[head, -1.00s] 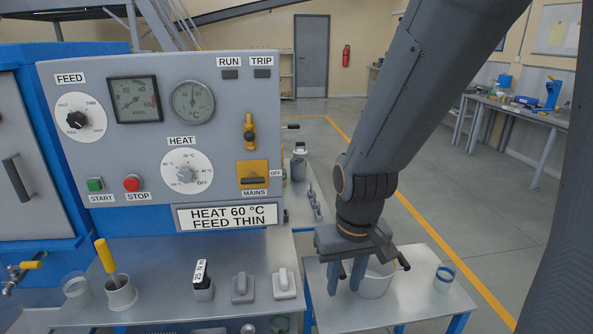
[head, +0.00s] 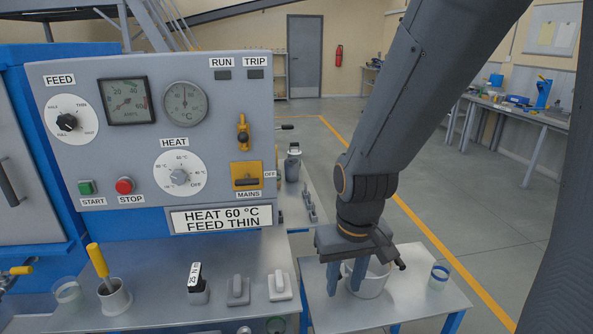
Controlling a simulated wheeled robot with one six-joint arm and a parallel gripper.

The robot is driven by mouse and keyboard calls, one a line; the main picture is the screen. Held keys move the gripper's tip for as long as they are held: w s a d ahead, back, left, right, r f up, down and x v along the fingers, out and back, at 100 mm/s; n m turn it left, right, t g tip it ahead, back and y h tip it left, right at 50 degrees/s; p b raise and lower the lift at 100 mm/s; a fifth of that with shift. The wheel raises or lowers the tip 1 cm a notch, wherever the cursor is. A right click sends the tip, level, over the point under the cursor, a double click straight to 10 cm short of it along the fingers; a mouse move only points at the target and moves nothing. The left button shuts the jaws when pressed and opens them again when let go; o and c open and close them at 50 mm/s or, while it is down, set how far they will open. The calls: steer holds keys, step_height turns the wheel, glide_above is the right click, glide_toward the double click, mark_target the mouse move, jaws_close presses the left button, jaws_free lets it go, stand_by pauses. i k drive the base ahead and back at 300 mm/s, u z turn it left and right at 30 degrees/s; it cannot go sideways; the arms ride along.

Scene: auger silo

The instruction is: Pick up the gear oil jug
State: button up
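No jug labelled gear oil can be made out. A small grey container with a dark top (head: 292,166) stands on the bench behind the control panel; it is too small to tell if it is the jug. My gripper (head: 346,284) points down over the small right table (head: 415,312).
A clear cup with a blue band (head: 439,275) stands at the right table's edge. The control panel (head: 150,140) rises behind. Floor at right is clear.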

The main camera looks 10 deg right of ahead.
mark_target(292, 165)
steer(key=z, duration=2.6)
steer(key=i, duration=3.9)
steer(key=u, duration=3.25)
steer(key=i, duration=2.15)
steer(key=u, duration=0.05)
